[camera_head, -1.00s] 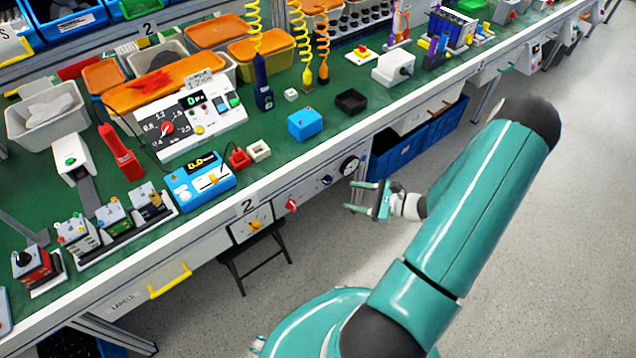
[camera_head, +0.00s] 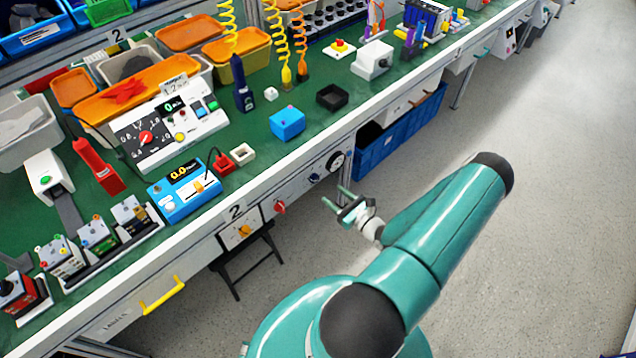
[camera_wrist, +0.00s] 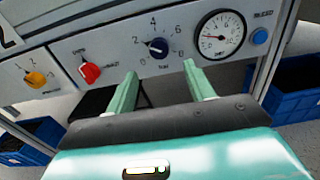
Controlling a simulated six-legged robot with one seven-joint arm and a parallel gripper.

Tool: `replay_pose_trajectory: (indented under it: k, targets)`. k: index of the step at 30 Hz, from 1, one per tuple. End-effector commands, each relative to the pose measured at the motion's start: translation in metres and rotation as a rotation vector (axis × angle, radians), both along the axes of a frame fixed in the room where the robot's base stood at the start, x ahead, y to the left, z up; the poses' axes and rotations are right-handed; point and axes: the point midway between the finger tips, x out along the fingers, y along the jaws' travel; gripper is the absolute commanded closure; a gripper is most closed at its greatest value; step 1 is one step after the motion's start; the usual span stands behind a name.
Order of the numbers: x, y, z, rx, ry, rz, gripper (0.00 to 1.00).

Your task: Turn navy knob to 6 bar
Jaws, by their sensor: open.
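The knob is small in the head view (camera_head: 314,179). My gripper (camera_wrist: 160,73) is open and empty. Its two green fingers point at the panel, one to each side below the knob, apart from it. In the head view my gripper (camera_head: 335,196) hangs in front of the panel, to the right of and below the knob.
A round pressure gauge (camera_wrist: 221,36) is right of the knob, with a blue button (camera_wrist: 260,37) beyond it. Blue bins (camera_wrist: 291,90) stand under the bench. The floor in front is clear.

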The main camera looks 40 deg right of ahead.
Motion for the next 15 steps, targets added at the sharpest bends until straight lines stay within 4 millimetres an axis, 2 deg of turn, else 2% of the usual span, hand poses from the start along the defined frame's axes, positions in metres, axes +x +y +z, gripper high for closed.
replay_pose_trajectory:
  k: [3, 9, 15]
  targets:
    - [0.026, 0.002, 0.000, 0.000, -0.002, 0.004, 0.47]
    - [0.063, 0.003, 0.000, -0.001, 0.000, 0.004, 0.47]
    - [0.082, 0.004, 0.000, 0.000, 0.001, 0.004, 0.47]
